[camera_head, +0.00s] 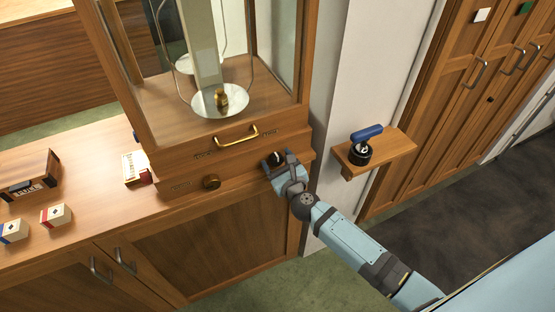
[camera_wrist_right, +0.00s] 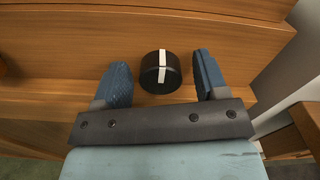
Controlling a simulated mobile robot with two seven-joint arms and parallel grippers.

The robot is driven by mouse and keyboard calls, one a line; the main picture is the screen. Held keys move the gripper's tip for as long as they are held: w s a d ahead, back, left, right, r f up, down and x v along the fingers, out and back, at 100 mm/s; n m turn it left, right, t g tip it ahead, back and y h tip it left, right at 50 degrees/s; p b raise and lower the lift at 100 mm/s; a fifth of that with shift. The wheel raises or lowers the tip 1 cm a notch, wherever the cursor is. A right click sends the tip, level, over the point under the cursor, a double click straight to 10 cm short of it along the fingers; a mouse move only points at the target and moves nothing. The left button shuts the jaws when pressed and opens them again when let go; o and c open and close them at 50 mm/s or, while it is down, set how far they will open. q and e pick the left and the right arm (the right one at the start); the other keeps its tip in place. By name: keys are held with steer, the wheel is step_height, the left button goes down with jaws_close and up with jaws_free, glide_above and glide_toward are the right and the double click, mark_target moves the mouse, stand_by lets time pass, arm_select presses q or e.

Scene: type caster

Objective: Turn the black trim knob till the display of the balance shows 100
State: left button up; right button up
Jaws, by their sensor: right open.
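The black trim knob (camera_wrist_right: 160,72) has a white line across its face and rim, and it sits on the wooden front of the balance's base. In the right wrist view it lies between the two blue fingers of my right gripper (camera_wrist_right: 162,64), with a visible gap on each side. In the head view the right gripper (camera_head: 276,161) is at the right end of the base front and largely hides the knob. The balance (camera_head: 150,95) is a wood and glass case with hanging pans; a brass weight stands on the front pan (camera_head: 207,108). I can read no display. My left gripper is out of view.
A brass handle (camera_head: 236,138) and a brass knob (camera_head: 211,182) are left of my right gripper. A small wall shelf (camera_head: 400,146) to the right holds a blue-handled stamp (camera_head: 362,146). Small boxes (camera_head: 56,215) and a wooden case (camera_head: 29,176) lie on the counter at left.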

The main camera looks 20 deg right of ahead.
steer(key=shift+w, duration=0.1)
steer(key=c, duration=0.9)
steer(key=shift+c, duration=0.2)
